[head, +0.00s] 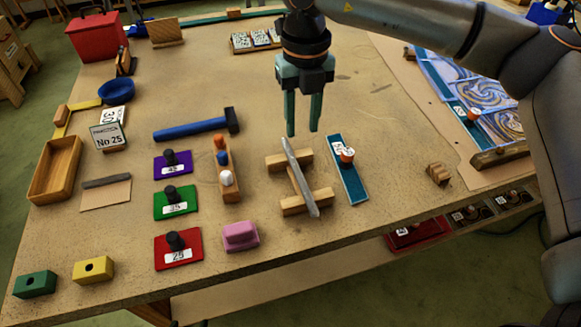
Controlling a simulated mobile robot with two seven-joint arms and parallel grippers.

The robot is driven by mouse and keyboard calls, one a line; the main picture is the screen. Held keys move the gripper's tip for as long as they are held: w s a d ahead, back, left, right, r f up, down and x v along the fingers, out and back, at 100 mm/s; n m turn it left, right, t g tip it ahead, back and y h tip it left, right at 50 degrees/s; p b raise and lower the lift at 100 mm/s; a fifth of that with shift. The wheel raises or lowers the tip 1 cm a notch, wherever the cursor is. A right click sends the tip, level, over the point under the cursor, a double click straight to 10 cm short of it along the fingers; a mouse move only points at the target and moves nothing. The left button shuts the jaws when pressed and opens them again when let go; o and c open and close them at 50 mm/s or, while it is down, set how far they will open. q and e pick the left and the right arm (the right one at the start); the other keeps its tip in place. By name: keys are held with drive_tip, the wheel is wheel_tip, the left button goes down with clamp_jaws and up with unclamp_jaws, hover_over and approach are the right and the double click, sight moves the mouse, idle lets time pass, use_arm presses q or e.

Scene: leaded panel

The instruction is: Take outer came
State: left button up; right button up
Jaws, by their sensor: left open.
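A long grey strip, which looks like the outer came (300,180), lies across two wooden rest blocks (308,203), its length running from far to near. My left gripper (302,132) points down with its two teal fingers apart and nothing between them. In the picture its fingertips are just beyond the came's far end; their height above the table is hard to judge. The leaded panel (480,90), with swirling blue and cream glass, lies at the right, partly hidden by my arm. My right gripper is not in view.
A blue-handled hammer (190,129), a wooden peg rack (225,170) and coloured blocks lie left of the came. A teal strip with an orange knob (347,172) lies close on its right. A small grooved wooden block (438,174) is farther right.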

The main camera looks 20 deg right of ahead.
hover_over(299, 174)
drive_tip(key=f, duration=0.4)
drive_tip(key=f+p, duration=0.1)
drive_tip(key=f, duration=0.2)
drive_tip(key=shift+d, duration=0.25)
drive_tip(key=shift+a+f+p, duration=0.15)
drive_tip(key=shift+f+p, duration=0.15)
drive_tip(key=shift+f, duration=1.05)
drive_tip(key=shift+a+f+p, duration=0.1)
drive_tip(key=shift+f+p, duration=0.2)
drive_tip(key=shift+f, duration=1)
clamp_jaws()
